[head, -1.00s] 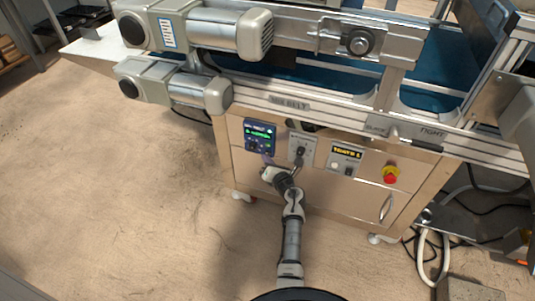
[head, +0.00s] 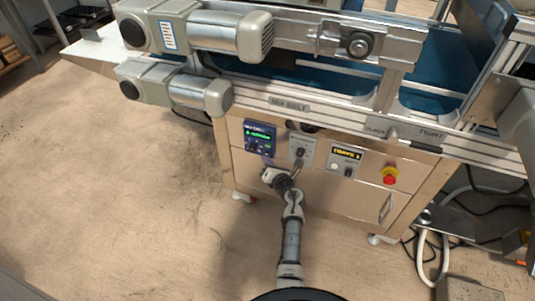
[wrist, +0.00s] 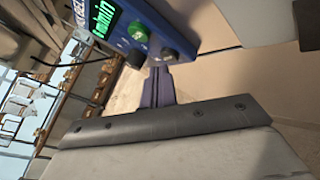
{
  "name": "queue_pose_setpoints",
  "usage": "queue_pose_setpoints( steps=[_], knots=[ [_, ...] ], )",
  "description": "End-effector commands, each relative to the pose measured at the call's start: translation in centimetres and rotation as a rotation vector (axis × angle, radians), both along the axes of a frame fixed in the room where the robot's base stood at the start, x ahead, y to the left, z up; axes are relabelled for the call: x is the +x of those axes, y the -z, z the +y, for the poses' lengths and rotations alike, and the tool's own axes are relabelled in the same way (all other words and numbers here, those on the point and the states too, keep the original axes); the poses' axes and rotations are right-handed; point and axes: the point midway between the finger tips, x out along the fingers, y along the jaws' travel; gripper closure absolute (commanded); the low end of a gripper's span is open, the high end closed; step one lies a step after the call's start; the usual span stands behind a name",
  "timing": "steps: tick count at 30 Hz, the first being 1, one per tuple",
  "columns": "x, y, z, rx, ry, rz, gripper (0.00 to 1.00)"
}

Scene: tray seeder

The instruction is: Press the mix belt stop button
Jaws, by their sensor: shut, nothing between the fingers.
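The blue control panel (head: 260,138) with a green-lit display is on the left of the cabinet front, below the MIX BELT label (head: 289,105). In the wrist view the panel (wrist: 168,18) shows a green round button (wrist: 138,30) and a dark round button (wrist: 168,55) near its lower edge. Which one is the stop button cannot be read. My gripper (wrist: 159,70) is shut and empty, its fingertips at the panel's lower edge, close to the dark button. Whether they touch it cannot be told. In the head view my wrist hides part of the area below the panel.
A grey switch plate (head: 301,148) and a yellow-display panel (head: 345,158) are to the right. The conveyor rail (head: 330,117) and motors (head: 205,95) overhang the cabinet. Floor to the left is clear.

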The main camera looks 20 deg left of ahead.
Motion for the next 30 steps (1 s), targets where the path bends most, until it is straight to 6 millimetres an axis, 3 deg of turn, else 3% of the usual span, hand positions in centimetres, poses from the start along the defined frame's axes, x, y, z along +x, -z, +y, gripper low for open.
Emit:
queue_pose_setpoints(
  steps=[11, 30],
  knots=[
    [-0.5, -0.1, 0.0, 0.000, 0.000, 0.000, 1.00],
    [-6.1, -0.1, 0.2, -0.001, 0.000, -0.001, 1.00]
  ],
)
